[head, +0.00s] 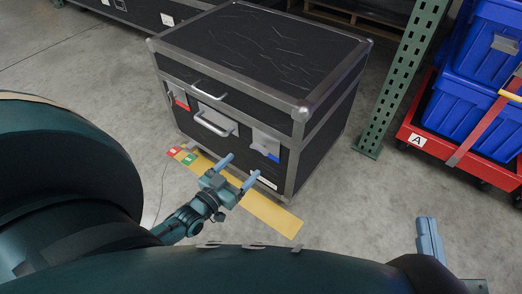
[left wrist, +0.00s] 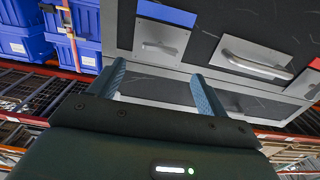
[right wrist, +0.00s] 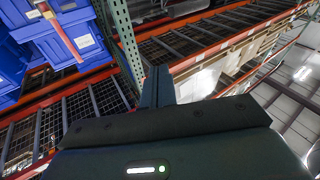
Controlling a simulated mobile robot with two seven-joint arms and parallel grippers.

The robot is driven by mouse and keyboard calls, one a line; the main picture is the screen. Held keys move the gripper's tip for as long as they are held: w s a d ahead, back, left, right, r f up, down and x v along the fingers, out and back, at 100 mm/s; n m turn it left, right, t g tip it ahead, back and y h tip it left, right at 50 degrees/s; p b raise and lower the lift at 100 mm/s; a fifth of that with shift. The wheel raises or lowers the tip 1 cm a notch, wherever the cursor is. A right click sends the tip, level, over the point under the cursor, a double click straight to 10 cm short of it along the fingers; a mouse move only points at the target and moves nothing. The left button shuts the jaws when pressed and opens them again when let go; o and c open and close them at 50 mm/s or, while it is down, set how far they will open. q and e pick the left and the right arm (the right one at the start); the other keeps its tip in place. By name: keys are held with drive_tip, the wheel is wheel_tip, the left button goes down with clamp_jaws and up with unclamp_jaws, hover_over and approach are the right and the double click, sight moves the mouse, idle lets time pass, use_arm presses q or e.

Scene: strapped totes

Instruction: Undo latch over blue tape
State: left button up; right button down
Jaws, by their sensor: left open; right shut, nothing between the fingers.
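The black case (head: 260,45) with metal edges stands on the floor, its lid down. On the right of its front is a grey latch (head: 266,140) with blue tape (head: 272,156) at its lower edge. In the left wrist view the latch plate (left wrist: 160,38) and blue tape (left wrist: 167,14) show beyond the fingers. My left gripper (head: 240,168) is open and empty, in front of the case and below the latch; I see no contact. My right gripper (head: 428,222) is shut and empty, away from the case at lower right; it also shows in the right wrist view (right wrist: 157,72).
A second latch with red tape (head: 179,101) is at the case's left, with a handle (head: 213,124) between. A yellow strip (head: 270,215) lies on the floor in front. A green rack post (head: 400,80) and blue totes (head: 480,100) on a red cart stand right.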

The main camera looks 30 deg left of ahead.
sight(258, 151)
use_arm(q)
drive_tip(key=w+b, duration=0.1)
drive_tip(key=w, duration=0.2)
drive_tip(key=w+b, duration=0.1)
drive_tip(key=w, duration=0.2)
drive_tip(key=w+d, duration=0.1)
drive_tip(key=w, duration=0.2)
drive_tip(key=shift+w+b, duration=0.25)
drive_tip(key=shift+b, duration=0.15)
drive_tip(key=shift+c, duration=0.3)
drive_tip(key=c, duration=0.9)
